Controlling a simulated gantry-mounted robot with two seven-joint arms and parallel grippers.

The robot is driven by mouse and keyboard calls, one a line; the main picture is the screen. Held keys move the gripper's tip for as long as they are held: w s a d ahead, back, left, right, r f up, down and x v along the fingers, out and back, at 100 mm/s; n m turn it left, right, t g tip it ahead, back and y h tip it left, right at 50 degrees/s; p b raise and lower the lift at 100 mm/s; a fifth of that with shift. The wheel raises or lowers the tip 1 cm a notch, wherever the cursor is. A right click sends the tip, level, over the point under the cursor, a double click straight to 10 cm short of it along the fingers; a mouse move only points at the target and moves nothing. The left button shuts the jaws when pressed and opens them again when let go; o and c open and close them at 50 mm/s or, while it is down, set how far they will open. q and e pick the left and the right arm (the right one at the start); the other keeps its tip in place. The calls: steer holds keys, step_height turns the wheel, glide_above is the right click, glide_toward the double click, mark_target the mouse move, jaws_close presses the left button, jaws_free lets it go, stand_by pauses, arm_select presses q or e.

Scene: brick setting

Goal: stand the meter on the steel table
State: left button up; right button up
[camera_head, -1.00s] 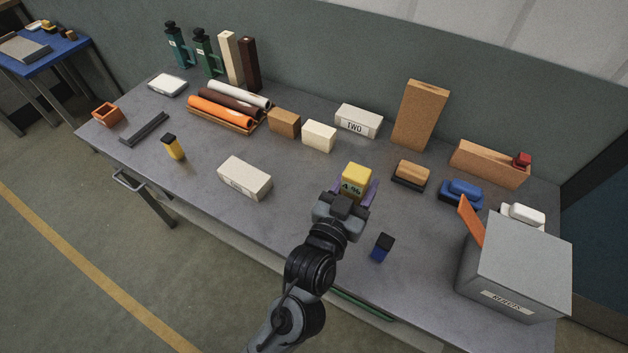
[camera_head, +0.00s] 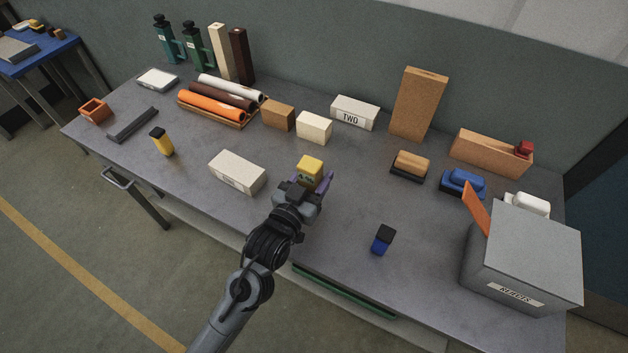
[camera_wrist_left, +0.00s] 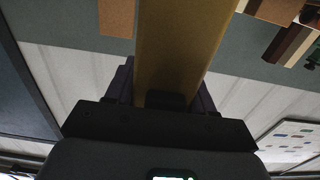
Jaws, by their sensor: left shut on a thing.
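The yellow meter (camera_head: 311,169), with a dark display on its front, is held roughly upright near the middle of the steel table (camera_head: 330,225). My left gripper (camera_head: 306,184) is shut on it, with purple fingers at its sides. The gripper hides the meter's lower part, so I cannot tell whether its base touches the table. In the left wrist view the meter's yellow-brown body (camera_wrist_left: 180,45) fills the space between the dark fingers. My right gripper is not in view.
A pale brick (camera_head: 237,172) lies left of the meter, and a cream block (camera_head: 314,127) stands behind it. A blue-and-black block (camera_head: 383,239) is to the right, short of the grey box (camera_head: 525,250).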

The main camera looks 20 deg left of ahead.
arm_select(q)
steer(key=shift+f, duration=0.55)
steer(key=shift+f, duration=0.15)
steer(key=o, duration=1.2)
